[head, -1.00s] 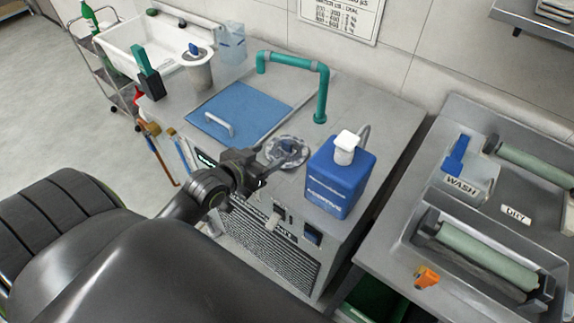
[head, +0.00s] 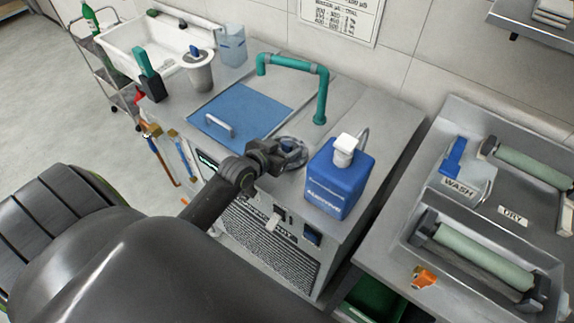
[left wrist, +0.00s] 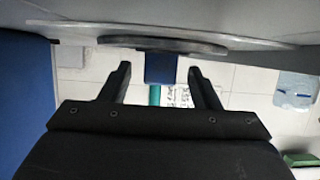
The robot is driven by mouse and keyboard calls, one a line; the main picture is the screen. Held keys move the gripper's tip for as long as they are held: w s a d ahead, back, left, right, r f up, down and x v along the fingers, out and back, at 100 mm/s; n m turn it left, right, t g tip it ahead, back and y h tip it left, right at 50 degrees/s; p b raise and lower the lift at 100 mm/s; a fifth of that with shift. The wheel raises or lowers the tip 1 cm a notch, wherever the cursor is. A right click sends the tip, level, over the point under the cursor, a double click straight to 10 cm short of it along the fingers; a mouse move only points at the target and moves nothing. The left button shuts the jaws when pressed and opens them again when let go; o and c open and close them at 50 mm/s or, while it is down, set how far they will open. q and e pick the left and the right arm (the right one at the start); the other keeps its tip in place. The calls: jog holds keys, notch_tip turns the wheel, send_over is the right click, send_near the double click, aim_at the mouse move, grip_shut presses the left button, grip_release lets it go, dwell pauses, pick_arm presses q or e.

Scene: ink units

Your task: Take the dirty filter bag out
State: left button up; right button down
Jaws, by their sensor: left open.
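In the head view, a round metal port (head: 297,163) is set in the top of the grey unit, right of the blue lid. A blue tab (left wrist: 160,68) stands at this port in the left wrist view, below the port's grey rim (left wrist: 165,46). I take it for the filter bag's grip; the bag itself is hidden. My left gripper (head: 278,153) is at the port and partly covers it. In the left wrist view, its open fingers (left wrist: 160,72) are on either side of the tab, with gaps showing. My right gripper is not in view.
A blue bottle (head: 338,185) with a white cap stands close right of the port.

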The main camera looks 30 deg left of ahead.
pick_arm(q)
jog(key=shift+c, duration=0.5)
grip_shut()
jog(key=shift+r, duration=0.1)
